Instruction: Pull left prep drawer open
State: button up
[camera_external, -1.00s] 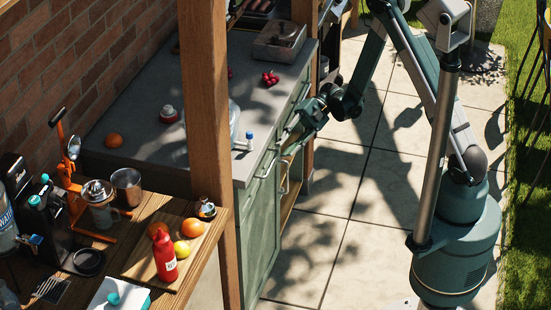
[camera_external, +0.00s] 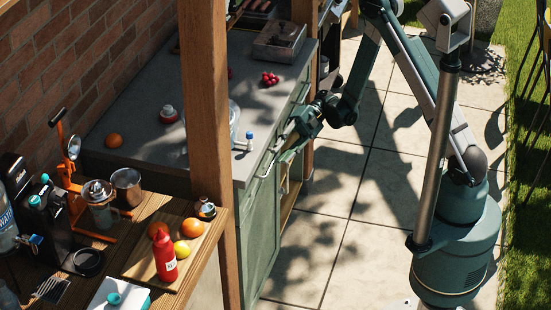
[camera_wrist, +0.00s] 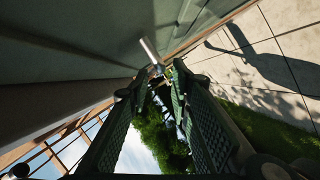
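The counter's green front (camera_external: 262,215) carries a light bar handle (camera_external: 266,166) near its top edge, likely on a drawer; I cannot tell for certain which drawer it is. My gripper (camera_external: 279,144) is close to this front, just beyond that handle. In the wrist view the gripper's two ridged fingers (camera_wrist: 154,82) stand apart with nothing clearly held between them. A metal bar handle (camera_wrist: 150,50) shows just past the fingertips, next to the green panel (camera_wrist: 80,35). Contact between fingers and handle cannot be told. No drawer is visibly pulled out.
The grey countertop (camera_external: 200,140) holds a soap bottle (camera_external: 249,140), radishes (camera_external: 270,78) and a bin (camera_external: 279,42). A wooden post (camera_external: 206,110) stands in front of the counter.

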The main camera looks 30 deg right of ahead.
aim_at(272, 162)
jog(key=shift+b+x, duration=0.6)
jog(key=shift+x, duration=2.45)
grip_shut()
